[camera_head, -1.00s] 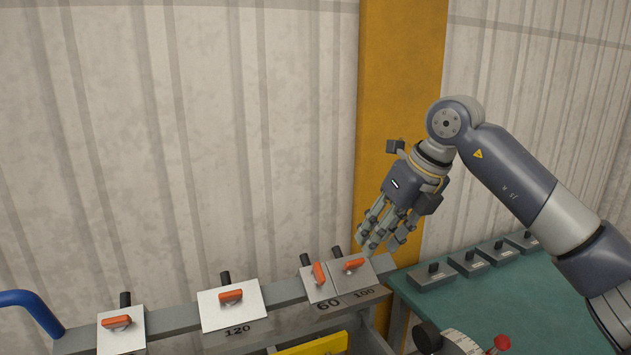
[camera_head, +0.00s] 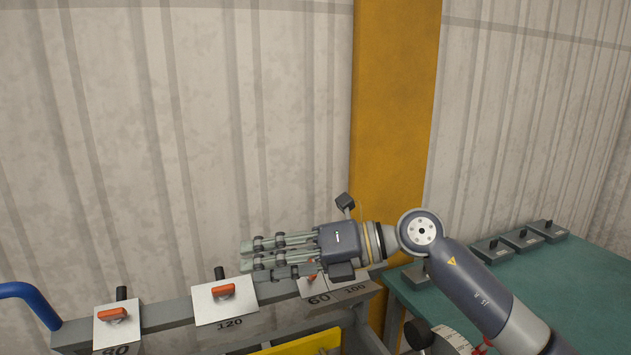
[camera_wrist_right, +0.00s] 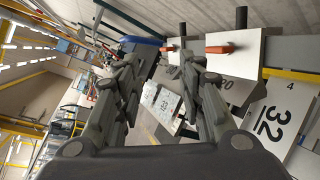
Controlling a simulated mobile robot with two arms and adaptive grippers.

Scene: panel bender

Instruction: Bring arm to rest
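My right arm comes in from the lower right, and its grey gripper (camera_head: 246,256) points left over the machine's grey rail (camera_head: 165,315). In the right wrist view the gripper (camera_wrist_right: 160,62) has its fingers spread with nothing between them. In the head view it partly hides the two plates at the 60 and 100 marks, including a plate with an orange handle (camera_head: 313,276). I cannot tell whether it touches them. My left arm and gripper are not in view.
Metal plates with orange handles stand along the rail, one (camera_head: 225,303) at 120 and one (camera_head: 117,325) at 80. A blue curved tube (camera_head: 25,292) is at the left. Small grey blocks (camera_head: 520,239) lie on the green tabletop (camera_head: 585,275). A yellow column (camera_head: 395,120) rises behind.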

